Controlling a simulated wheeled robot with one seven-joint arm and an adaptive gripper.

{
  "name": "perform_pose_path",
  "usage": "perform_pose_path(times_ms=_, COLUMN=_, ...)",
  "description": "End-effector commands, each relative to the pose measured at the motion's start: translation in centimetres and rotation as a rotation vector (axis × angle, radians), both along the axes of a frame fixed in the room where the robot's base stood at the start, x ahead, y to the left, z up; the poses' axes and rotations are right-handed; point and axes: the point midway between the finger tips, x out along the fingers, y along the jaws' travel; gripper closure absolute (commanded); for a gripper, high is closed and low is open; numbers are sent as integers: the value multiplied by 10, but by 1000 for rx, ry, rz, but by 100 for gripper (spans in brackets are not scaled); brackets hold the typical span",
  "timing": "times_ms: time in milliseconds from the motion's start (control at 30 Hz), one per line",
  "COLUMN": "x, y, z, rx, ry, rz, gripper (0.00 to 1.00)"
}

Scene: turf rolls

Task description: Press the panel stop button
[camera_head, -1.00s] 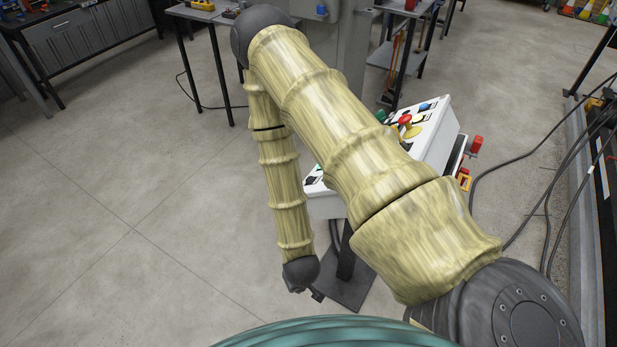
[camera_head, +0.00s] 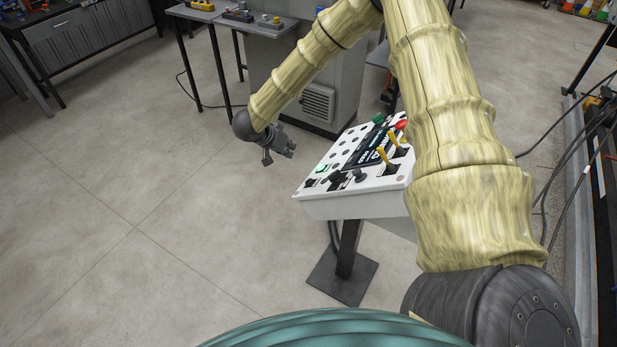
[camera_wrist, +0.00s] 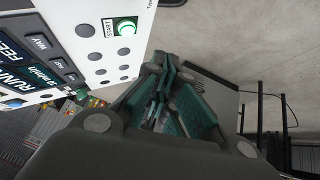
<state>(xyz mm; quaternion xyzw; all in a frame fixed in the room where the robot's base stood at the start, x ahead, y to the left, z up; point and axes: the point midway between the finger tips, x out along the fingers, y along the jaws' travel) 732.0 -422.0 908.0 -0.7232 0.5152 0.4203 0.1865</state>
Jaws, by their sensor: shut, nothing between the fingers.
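The white control panel (camera_head: 350,205) stands tilted on a dark post right of centre in the head view. A red button (camera_head: 401,125) shows at its far right edge, partly beside my arm; its label cannot be read. A lit green button (camera_head: 321,168) is at its left; the wrist view shows this green button (camera_wrist: 126,29) marked START. No stop label is legible. My gripper (camera_head: 281,147) is shut and empty, left of the panel and apart from it. In the wrist view my gripper (camera_wrist: 172,75) points past the panel's edge.
Yellow-handled levers (camera_head: 388,150) and a dark display (camera_head: 370,147) sit on the panel. My arm hides its right side. A grey cabinet (camera_head: 318,95) and a table (camera_head: 245,22) stand behind. Floor to the left is clear; cables lie at right.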

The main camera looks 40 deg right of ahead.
Motion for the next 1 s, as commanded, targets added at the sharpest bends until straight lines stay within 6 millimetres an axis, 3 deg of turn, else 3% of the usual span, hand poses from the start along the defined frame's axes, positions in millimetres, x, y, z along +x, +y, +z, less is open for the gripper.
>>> perform_pose_path(times_ms=467, x=0, y=-3, z=1, rx=5, ry=4, rz=-14, gripper=100)
perform_pose_path(times_ms=1000, x=-32, y=-16, z=-42, rx=6, ry=4, rz=-13, gripper=100)
